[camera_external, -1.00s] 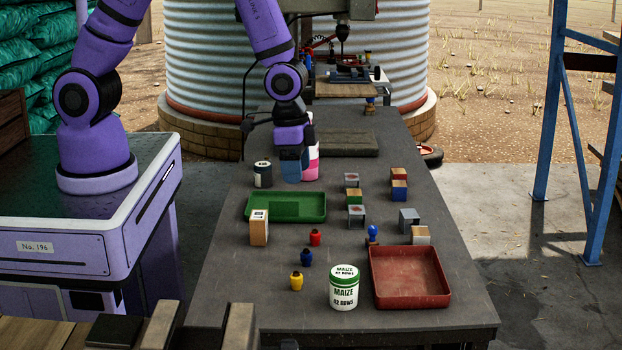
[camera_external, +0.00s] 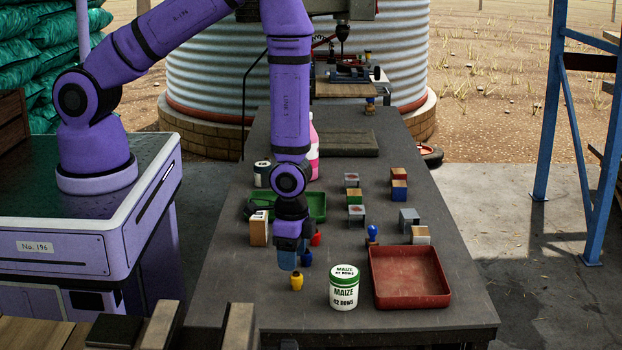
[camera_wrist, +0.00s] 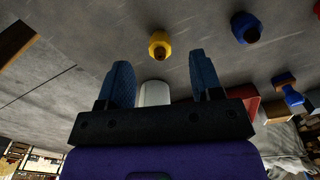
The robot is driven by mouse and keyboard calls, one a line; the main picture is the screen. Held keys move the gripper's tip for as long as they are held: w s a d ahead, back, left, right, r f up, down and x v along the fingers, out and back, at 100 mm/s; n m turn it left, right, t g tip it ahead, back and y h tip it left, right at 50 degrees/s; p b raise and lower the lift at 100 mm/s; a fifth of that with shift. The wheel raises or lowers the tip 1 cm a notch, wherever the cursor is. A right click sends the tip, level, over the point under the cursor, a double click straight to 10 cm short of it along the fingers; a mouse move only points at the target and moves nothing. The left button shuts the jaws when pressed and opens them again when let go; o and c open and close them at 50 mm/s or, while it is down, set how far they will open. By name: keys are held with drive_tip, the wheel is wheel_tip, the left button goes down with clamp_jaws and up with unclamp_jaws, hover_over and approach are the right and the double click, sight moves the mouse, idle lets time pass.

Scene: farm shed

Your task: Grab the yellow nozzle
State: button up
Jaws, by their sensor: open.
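The yellow nozzle (camera_external: 296,282) stands on the grey table near its front, left of the maize jar. In the wrist view the yellow nozzle (camera_wrist: 160,46) shows beyond my fingertips, in line with the gap between them. My gripper (camera_external: 289,264) is just above and behind the nozzle, pointing down. In the wrist view my gripper (camera_wrist: 160,78) has its two blue fingers wide apart with nothing held between them. No contact with the nozzle shows.
A blue nozzle (camera_external: 306,258) and a red nozzle (camera_external: 316,238) stand close behind. The maize jar (camera_external: 344,290) is near on the right, beside a red tray (camera_external: 445,300). A green tray (camera_external: 317,205) and a wooden block (camera_external: 258,230) lie behind. Table left of the nozzle is clear.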

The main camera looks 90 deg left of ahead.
sight(296, 275)
drive_tip(key=shift+w+d+f, duration=0.1)
drive_tip(key=shift+w+f, duration=0.1)
drive_tip(key=shift+f, duration=1.3)
drive_tip(key=shift+w+d+f, duration=0.1)
drive_tip(key=shift+w+f, duration=0.1)
drive_tip(key=shift+f, duration=1.25)
drive_tip(key=c, duration=1)
